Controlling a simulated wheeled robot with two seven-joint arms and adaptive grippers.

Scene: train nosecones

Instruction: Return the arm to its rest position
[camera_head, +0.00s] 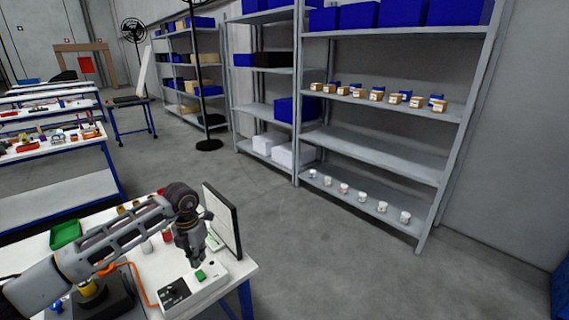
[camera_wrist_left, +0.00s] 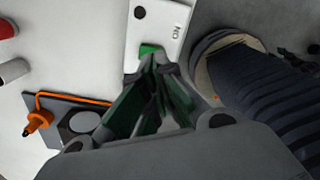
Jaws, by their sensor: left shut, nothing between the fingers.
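My left gripper (camera_head: 196,264) points down over the near workbench (camera_head: 247,267), with its arm reaching in from the left. In the left wrist view the fingers (camera_wrist_left: 157,64) are closed together with nothing between them. The tips are just over or beside a green button (camera_wrist_left: 150,49) on a white control box (camera_wrist_left: 157,22); I cannot tell whether they touch it. The head view shows the same control box (camera_head: 212,287) and green button (camera_head: 200,274) right under the gripper. My right gripper is out of view.
A thin black-edged screen (camera_head: 222,222) stands right behind the gripper. A green bin (camera_head: 65,234) sits at the bench's left. A dark plate with an orange cable (camera_wrist_left: 70,98) lies beside the control box. Floor (camera_head: 310,255) to the right is clear, up to shelves (camera_head: 375,155).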

